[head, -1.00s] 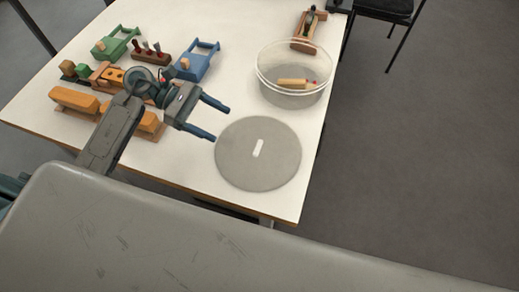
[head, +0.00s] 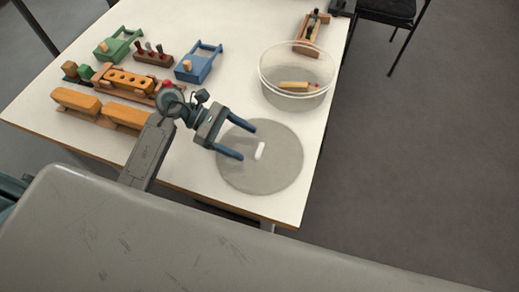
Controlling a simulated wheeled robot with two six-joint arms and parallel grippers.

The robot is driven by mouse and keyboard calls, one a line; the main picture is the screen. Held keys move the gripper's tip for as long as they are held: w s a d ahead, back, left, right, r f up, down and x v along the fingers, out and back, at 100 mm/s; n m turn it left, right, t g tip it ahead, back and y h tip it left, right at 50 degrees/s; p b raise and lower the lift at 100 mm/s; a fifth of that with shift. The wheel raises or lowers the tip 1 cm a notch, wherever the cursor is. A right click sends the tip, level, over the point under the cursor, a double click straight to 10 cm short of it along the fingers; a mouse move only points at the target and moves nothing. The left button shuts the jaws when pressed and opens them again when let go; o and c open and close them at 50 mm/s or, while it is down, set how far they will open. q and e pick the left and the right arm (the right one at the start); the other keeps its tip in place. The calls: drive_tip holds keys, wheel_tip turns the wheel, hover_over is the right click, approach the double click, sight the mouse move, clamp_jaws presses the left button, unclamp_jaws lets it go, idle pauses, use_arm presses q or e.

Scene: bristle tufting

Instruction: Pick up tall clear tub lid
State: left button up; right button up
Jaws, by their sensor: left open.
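The tall clear tub lid (head: 270,180) is a round grey see-through disc lying flat on the table near its front right corner. A white bar-shaped handle (head: 260,151) stands at its middle. My left gripper (head: 249,140) is open, with its two blue fingers over the left part of the lid and their tips just left of the handle. The gripper holds nothing. The clear tub (head: 268,77) stands behind the lid with a wooden piece (head: 293,86) inside. Only a dark bit of what may be my right gripper shows at the top edge, too little to tell.
Green (head: 118,46) and blue (head: 199,63) toy pieces, a rack of pegs (head: 153,57) and orange wooden blocks (head: 76,101) fill the table's left side. A wooden holder (head: 311,34) stands at the back right. The table's front edge is close to the lid.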

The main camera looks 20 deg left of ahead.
sight(259, 149)
use_arm(q)
drive_tip(key=x, duration=0.3)
drive_tip(key=shift+d+p, duration=0.2)
drive_tip(key=shift+p, duration=0.2)
drive_tip(key=shift+d+f, duration=0.15)
drive_tip(key=shift+d, duration=0.1)
use_arm(e)
drive_tip(key=s, duration=0.1)
drive_tip(key=s+f, duration=0.1)
drive_tip(key=s, duration=0.1)
drive_tip(key=shift+d, duration=0.15)
use_arm(q)
drive_tip(key=c, duration=1.1)
drive_tip(key=shift+o, duration=0.2)
